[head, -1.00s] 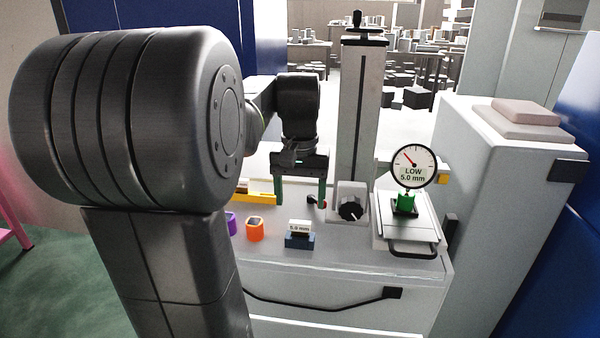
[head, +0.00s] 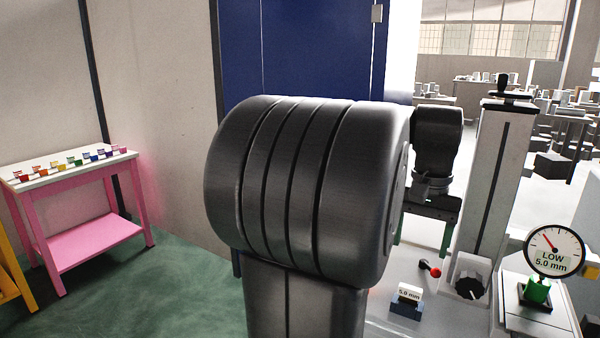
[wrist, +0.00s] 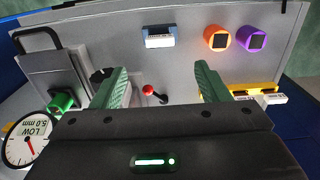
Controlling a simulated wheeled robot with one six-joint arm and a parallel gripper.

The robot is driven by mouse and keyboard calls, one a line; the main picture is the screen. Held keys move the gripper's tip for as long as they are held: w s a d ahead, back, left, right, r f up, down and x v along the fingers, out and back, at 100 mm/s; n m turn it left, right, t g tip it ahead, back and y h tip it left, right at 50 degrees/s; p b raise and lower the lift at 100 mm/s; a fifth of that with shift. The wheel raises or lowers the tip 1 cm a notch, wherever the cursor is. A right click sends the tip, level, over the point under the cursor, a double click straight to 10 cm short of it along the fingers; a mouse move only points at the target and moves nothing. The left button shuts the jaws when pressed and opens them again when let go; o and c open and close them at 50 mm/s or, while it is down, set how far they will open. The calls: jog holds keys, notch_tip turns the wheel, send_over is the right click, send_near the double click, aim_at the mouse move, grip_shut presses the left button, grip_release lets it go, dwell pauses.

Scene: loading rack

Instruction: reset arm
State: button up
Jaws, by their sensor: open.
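My gripper (wrist: 158,88) has two green fingers set wide apart, with nothing between them. In the wrist view it hangs over the grey machine bench (wrist: 190,65). It also shows in the head view (head: 421,240), partly hidden behind my own dark arm, with its fingers pointing down above the bench. A red-knobbed lever (wrist: 149,90) lies below the gap between the fingers in the wrist view.
A dial reading LOW 5.0 mm (head: 554,250) stands above a green piece (head: 537,291) at the right. A labelled block (head: 406,300) sits on the bench. Orange (wrist: 218,38) and purple (wrist: 257,43) pieces lie nearby. A pink table (head: 92,248) with small coloured items stands left.

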aim_at(411, 287)
notch_tip(411, 287, down, 12)
jog(key=shift+f, duration=0.2)
jog(key=shift+r, duration=0.2)
dwell(0.3)
